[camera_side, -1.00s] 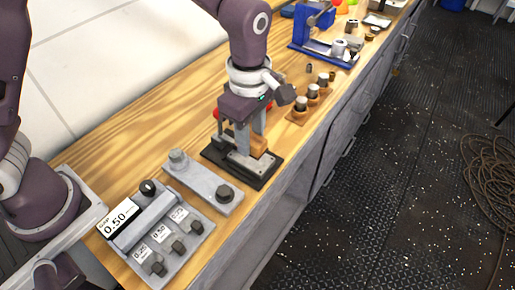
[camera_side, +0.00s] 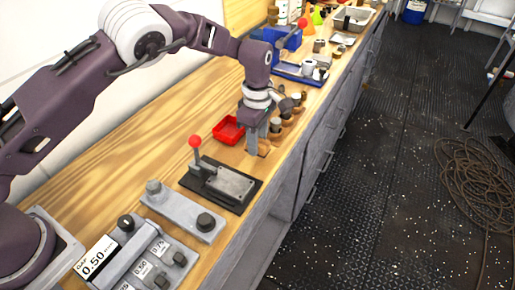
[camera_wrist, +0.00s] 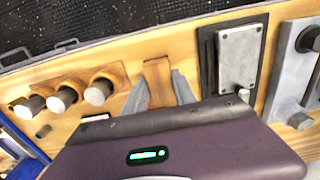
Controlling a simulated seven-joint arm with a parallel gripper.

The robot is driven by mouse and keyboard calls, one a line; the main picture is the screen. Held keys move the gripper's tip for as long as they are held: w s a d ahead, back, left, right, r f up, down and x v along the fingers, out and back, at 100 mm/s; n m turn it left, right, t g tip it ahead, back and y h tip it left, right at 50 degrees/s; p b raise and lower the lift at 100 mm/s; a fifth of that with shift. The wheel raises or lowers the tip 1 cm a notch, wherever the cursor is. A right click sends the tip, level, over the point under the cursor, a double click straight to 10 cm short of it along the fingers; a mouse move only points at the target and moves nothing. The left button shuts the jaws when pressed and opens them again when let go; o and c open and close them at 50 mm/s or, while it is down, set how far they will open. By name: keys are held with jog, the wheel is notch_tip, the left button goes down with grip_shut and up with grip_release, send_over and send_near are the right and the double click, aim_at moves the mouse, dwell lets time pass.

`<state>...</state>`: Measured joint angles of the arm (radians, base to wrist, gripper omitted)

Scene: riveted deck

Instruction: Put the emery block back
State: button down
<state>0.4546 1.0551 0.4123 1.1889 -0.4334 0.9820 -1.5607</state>
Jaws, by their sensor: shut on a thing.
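The emery block (camera_wrist: 157,78) is a small orange-brown block between the fingers of my gripper (camera_wrist: 160,92) in the wrist view. In the side view my gripper (camera_side: 263,145) points down just past the black-based fixture, and a sliver of the block (camera_side: 264,151) shows at the fingertips. My gripper is shut on the block. It is low over the wooden bench; I cannot tell whether the block touches the wood. The fingers hide part of the block.
The fixture (camera_side: 228,183) has a red-knobbed lever. A red tray (camera_side: 229,129) sits just behind my gripper. Several metal cylinders in brown holders (camera_wrist: 98,91) stand close by in a row. A grey plate (camera_side: 184,216) and a gap display unit (camera_side: 140,262) are nearer the front.

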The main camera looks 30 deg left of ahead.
jog(key=shift+f, duration=1.3)
jog(key=c, duration=1)
grip_release()
jog(key=shift+f, duration=0.1)
notch_tip(320, 180, up, 12)
jog(key=shift+r, duration=0.2)
